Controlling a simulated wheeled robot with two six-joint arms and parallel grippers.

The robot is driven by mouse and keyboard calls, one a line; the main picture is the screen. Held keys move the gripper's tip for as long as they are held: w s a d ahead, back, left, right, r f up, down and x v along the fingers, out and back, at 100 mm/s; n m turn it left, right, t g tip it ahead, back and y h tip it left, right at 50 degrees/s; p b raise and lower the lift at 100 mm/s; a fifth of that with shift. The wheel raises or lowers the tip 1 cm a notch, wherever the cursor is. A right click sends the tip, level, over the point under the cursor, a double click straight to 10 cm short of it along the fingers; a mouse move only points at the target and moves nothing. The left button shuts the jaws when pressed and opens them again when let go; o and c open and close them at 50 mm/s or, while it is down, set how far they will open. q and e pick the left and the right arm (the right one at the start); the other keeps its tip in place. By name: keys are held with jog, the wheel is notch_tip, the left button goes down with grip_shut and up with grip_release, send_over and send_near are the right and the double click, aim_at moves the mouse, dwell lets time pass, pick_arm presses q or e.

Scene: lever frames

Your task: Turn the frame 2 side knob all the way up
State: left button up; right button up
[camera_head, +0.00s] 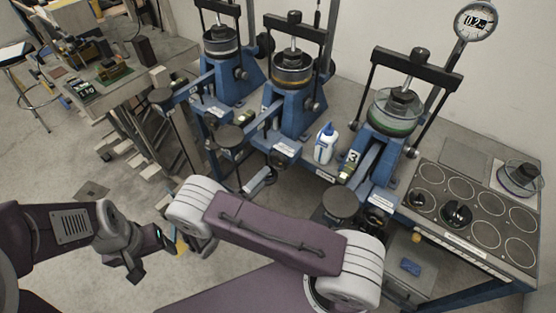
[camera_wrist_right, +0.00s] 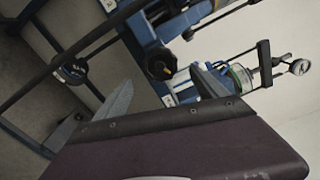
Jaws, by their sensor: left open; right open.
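Frame 2 (camera_head: 291,108) is the middle blue lever frame in the head view. Its side knob (camera_head: 312,105) is a small dark knob on the right side of the blue body. In the right wrist view a black lobed knob (camera_wrist_right: 160,63) sits on a blue body, in line with the gap between my fingers; it looks like this side knob. My right gripper (camera_wrist_right: 162,76) is open with nothing seen between its fingers; contact with the knob cannot be told. In the head view my right forearm covers much of the foreground. My left gripper (camera_head: 150,250) is open, low at the left.
Frame 1 (camera_head: 222,78) stands to the left and frame 3 (camera_head: 385,130) to the right. A white bottle (camera_head: 325,147) with a blue cap stands between frames 2 and 3. A round pan (camera_head: 230,138) sticks out in front. Weights stand on a tray (camera_head: 445,225) at right.

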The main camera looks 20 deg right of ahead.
aim_at(277, 164)
jog(key=x, duration=0.9)
jog(key=shift+w+d, duration=0.15)
jog(key=shift+d, duration=0.15)
jog(key=shift+a, duration=0.1)
grip_shut()
jog(key=shift+f, duration=0.1)
jog(key=shift+f+m+b, duration=0.1)
jog(key=shift+m+b, duration=0.35)
jog(key=shift+m, duration=1.35)
grip_release()
jog(key=v, duration=0.6)
